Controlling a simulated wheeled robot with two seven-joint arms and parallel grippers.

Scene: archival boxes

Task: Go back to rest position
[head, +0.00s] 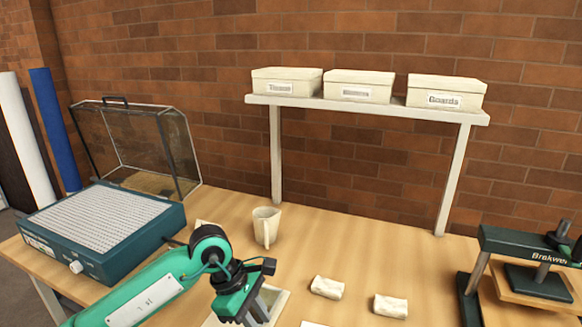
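My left arm comes in from the lower left, and its green and black gripper (258,311) hangs low over a pale tray (276,298) on the table. The fingers point down and partly hide the tray. I cannot tell whether they are apart or closed, and no held thing is visible. My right gripper is not in view. Three cream archival boxes stand closed on a raised white shelf: a left one (287,75), a middle one (358,80) and a right one labelled "Boards" (446,86).
A cream jug (266,226) stands behind my gripper. Two small white blocks (327,287) (391,306) lie to its right. A dark green press (540,284) is at the right. A teal device (104,262) and a glass case (140,150) are at the left. The table centre beneath the shelf is clear.

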